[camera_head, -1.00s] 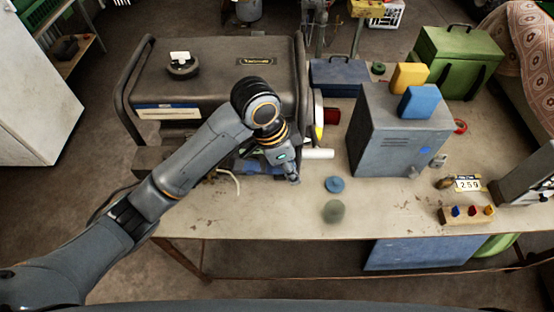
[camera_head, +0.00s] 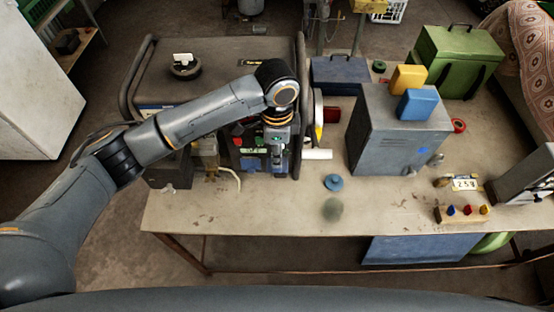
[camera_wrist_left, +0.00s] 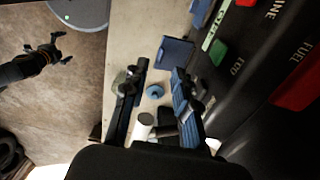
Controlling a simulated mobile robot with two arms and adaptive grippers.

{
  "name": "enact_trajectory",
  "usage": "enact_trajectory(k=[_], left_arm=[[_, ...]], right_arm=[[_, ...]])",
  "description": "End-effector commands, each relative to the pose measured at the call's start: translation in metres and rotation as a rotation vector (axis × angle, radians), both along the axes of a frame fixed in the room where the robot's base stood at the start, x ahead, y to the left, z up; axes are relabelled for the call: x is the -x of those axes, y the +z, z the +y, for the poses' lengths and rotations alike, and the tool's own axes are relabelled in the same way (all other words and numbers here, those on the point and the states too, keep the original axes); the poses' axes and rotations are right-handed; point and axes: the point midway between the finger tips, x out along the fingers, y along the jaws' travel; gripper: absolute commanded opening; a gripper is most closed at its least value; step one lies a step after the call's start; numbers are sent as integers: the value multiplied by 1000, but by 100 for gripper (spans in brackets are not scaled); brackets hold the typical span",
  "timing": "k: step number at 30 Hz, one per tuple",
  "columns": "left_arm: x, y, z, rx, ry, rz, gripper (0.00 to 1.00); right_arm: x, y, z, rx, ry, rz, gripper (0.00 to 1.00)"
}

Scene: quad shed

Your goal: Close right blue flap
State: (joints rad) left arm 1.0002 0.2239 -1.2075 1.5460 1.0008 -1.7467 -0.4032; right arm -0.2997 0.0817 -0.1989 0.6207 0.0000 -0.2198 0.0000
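The generator's dark front panel (camera_head: 244,148) carries small red, green and blue parts in the head view. A flat blue flap (camera_wrist_left: 174,53) stands out from the panel in the upper part of the left wrist view. A dark arm end, seemingly my right gripper (camera_wrist_left: 52,53), shows small over the floor.
A white cylinder (camera_head: 318,154) sticks out right of the panel. A blue disc (camera_head: 333,182) lies on the bench (camera_head: 240,218). A grey metal box (camera_head: 384,135) stands farther right. The bench's front strip is mostly clear.

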Motion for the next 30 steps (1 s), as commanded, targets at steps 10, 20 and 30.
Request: enact_trajectory(k=[10, 20, 30], left_arm=[[0, -49, 0, 0, -1, 1, 28], [0, -55, -1, 2, -1, -1, 28], [0, -55, -1, 1, -1, 0, 0]], right_arm=[[1, 14, 4, -5, -2, 1, 100], [1, 14, 4, -5, -1, 2, 100], [1, 15, 2, -2, 0, 3, 100]])
